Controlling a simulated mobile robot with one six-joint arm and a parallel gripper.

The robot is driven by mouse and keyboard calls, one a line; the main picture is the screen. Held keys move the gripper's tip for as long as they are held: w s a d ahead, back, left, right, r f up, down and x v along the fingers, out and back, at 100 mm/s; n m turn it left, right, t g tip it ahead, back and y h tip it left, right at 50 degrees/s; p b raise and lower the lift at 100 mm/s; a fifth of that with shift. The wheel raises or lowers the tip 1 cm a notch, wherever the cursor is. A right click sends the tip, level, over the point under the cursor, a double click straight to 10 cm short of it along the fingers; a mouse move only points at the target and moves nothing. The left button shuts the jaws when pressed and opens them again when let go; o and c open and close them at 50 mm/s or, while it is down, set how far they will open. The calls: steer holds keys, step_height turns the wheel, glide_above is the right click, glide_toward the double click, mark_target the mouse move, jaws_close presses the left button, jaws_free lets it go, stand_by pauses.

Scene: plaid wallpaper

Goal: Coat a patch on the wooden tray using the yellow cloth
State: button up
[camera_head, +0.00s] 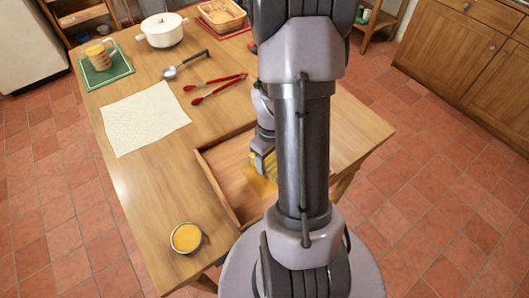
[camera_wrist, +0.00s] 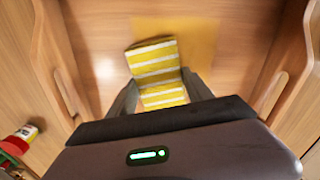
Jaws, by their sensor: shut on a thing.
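The wooden tray (camera_head: 213,185) lies on the table, partly hidden behind my arm; its floor and side walls fill much of the wrist view (camera_wrist: 100,65). My gripper (camera_wrist: 160,92) is shut on the yellow cloth (camera_wrist: 153,62), which has white stripes and is folded into a pad. The cloth also shows in the head view (camera_head: 263,163), low inside the tray. A yellowish patch (camera_wrist: 185,27) colours the tray floor beyond the cloth, and it shows beside my arm in the head view (camera_head: 261,187). I cannot tell whether the cloth touches the floor.
A round dish of yellow-orange stuff (camera_head: 186,238) stands near the table's front left. A white cloth (camera_head: 144,118), red tongs (camera_head: 215,88), a ladle (camera_head: 185,66), a white pot (camera_head: 162,30), a mug (camera_head: 98,54) on a green mat and a basket (camera_head: 221,14) lie further back.

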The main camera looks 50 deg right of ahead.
steer(key=shift+s+a, duration=0.25)
steer(key=shift+s, duration=0.45)
steer(key=shift+s+a, duration=0.2)
steer(key=shift+s, duration=0.55)
steer(key=shift+s+a, duration=0.25)
steer(key=shift+s, duration=0.45)
steer(key=shift+r, duration=0.15)
step_height(320, 180, up, 6)
steer(key=p, duration=0.5)
step_height(320, 180, up, 3)
steer(key=shift+f+p, duration=0.1)
steer(key=shift+p, duration=1.15)
